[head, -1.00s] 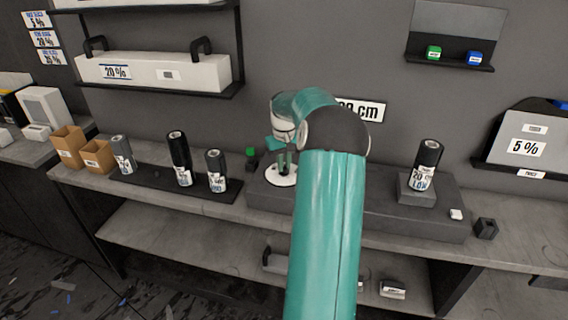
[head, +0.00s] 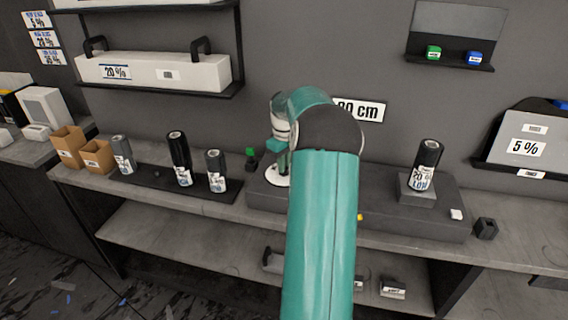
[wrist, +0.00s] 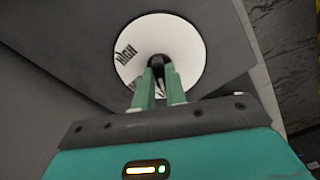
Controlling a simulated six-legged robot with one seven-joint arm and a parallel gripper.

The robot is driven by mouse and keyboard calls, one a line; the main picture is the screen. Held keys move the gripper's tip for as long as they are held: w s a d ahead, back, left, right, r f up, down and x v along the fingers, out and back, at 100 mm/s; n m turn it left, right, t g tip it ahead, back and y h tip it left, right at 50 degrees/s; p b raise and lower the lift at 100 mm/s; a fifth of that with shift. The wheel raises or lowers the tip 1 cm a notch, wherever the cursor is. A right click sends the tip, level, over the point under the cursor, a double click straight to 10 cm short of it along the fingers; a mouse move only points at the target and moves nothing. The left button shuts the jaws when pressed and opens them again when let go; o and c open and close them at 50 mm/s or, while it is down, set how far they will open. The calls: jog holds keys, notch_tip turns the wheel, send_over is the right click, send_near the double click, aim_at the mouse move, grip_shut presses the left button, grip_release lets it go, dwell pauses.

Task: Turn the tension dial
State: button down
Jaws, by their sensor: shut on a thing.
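The tension dial shows in the wrist view as a round white disc (wrist: 185,45) with the word HIGH on its upper left and a dark knob (wrist: 159,66) at its middle. In the head view the white disc (head: 271,179) sits at the left end of the grey raised block. My gripper (wrist: 160,82) is shut on the dark knob, one green finger on each side. Other lettering on the disc is partly hidden by the fingers. In the head view my gripper (head: 283,168) points down at the disc, and my arm covers part of the block.
On the grey block (head: 392,210) a black roll (head: 425,165) stands on a small stand at the right. Several dark rolls stand on a mat (head: 150,182) to the left, beside cardboard boxes (head: 68,147). A small green-topped block (head: 251,157) is just behind the dial.

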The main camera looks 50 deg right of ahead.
jog(key=shift+w, duration=0.1)
jog(key=c, duration=1.4)
grip_release()
jog(key=shift+c, duration=0.2)
notch_tip(320, 180, up, 14)
